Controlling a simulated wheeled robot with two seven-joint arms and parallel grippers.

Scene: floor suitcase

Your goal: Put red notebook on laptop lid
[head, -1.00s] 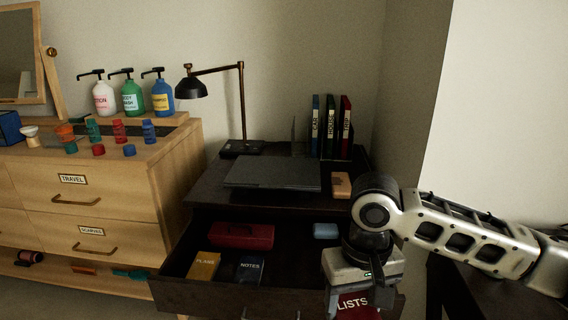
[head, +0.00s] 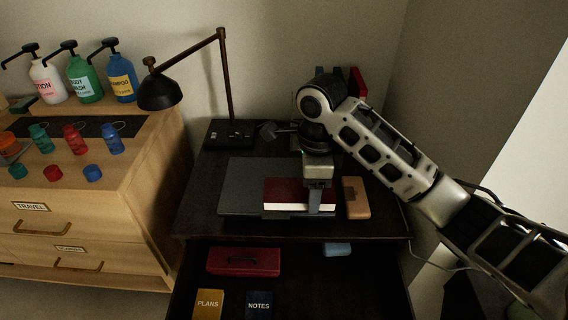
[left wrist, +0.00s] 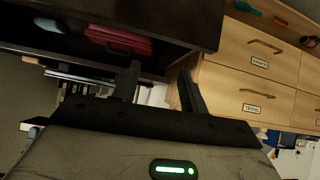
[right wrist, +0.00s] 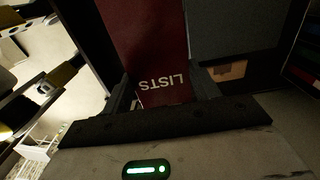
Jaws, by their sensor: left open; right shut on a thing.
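The red notebook (head: 290,191), marked LISTS in the right wrist view (right wrist: 148,40), is level over the front right part of the laptop lid (head: 240,183). I cannot tell whether it touches the lid. The dark grey laptop is closed on the desk top. My right gripper (head: 316,200) is shut on the notebook near its right end and hides part of it. In the right wrist view the gripper (right wrist: 163,88) grips the notebook's end. My left gripper (left wrist: 160,82) is open and empty, seen only in the left wrist view.
A tan box (head: 355,198) lies right of the laptop. A black lamp (head: 160,92) stands behind it at the left. Below, the open drawer (head: 200,268) holds a red case (head: 243,262), PLANS (head: 208,304) and NOTES (head: 259,305) notebooks and a blue item (head: 338,249).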

